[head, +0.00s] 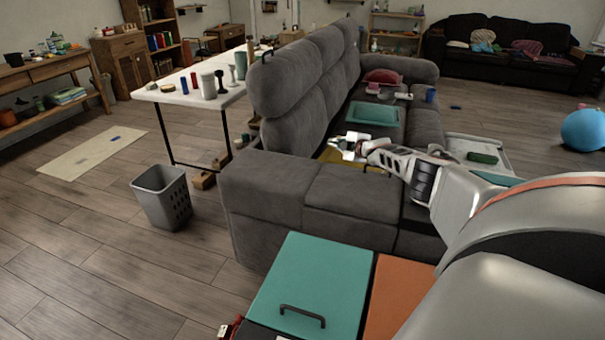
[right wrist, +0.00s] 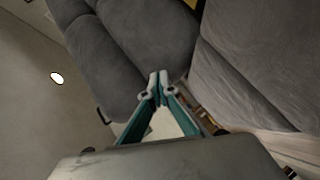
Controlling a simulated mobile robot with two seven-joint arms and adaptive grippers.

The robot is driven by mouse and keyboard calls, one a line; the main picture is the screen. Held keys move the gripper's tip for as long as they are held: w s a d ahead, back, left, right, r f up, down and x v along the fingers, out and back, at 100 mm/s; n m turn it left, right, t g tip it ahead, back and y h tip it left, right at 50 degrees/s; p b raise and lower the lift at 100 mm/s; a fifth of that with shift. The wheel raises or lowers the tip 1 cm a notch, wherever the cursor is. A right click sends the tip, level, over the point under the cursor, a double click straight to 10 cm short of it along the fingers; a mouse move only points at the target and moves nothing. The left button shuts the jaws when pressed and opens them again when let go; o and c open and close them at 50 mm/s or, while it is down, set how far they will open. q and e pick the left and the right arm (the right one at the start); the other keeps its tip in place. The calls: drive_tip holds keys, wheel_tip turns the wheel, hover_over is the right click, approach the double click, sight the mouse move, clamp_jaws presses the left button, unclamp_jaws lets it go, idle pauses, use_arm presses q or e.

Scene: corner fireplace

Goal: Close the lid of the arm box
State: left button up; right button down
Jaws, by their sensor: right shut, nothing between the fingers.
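The grey sofa (head: 265,195) stands ahead with its near arm facing me. The arm box appears to be in this near arm (head: 350,190), which has a seam across its top. I cannot clearly tell a raised lid from the arm's top. My right gripper (head: 340,139) is beyond the near arm, over the seat side, with its fingers pointing left. In the right wrist view the gripper (right wrist: 157,88) is shut and empty, with grey upholstery (right wrist: 150,40) in front of it. Contact cannot be told. My left gripper is not in view.
A teal tray (head: 373,114) and small items lie on the seat. A white table (head: 190,94) with bottles and cups stands behind the sofa. A grey basket (head: 162,196) is on the floor at left. A low table (head: 500,148) stands right of the sofa.

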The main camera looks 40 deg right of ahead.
drive_tip(key=m+g+y+b, duration=0.1)
drive_tip(key=b, duration=0.5)
hover_over(336, 163)
drive_tip(key=a, duration=0.1)
drive_tip(key=f, duration=0.6)
drive_tip(key=shift+s+a+f, duration=0.15)
drive_tip(key=shift+s+a, duration=0.05)
drive_tip(key=shift+s, duration=0.15)
drive_tip(key=f+b, duration=0.1)
drive_tip(key=d+f+b, duration=0.1)
drive_tip(key=b, duration=0.1)
drive_tip(key=w+f+m+g+y+b, duration=0.1)
drive_tip(key=b, duration=0.1)
drive_tip(key=shift+d+f, duration=0.1)
drive_tip(key=shift+d, duration=0.15)
drive_tip(key=shift+w+d+f+b, duration=0.1)
drive_tip(key=shift+d+f+b, duration=0.1)
drive_tip(key=shift+b, duration=0.45)
drive_tip(key=shift+y+b, duration=0.3)
drive_tip(key=shift+b, duration=0.1)
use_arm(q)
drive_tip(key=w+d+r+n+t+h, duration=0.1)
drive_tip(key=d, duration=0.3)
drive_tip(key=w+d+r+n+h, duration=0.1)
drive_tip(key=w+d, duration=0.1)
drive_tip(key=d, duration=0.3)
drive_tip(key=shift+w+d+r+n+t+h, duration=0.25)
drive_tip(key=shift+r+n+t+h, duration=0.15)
use_arm(e)
drive_tip(key=shift+w, duration=0.1)
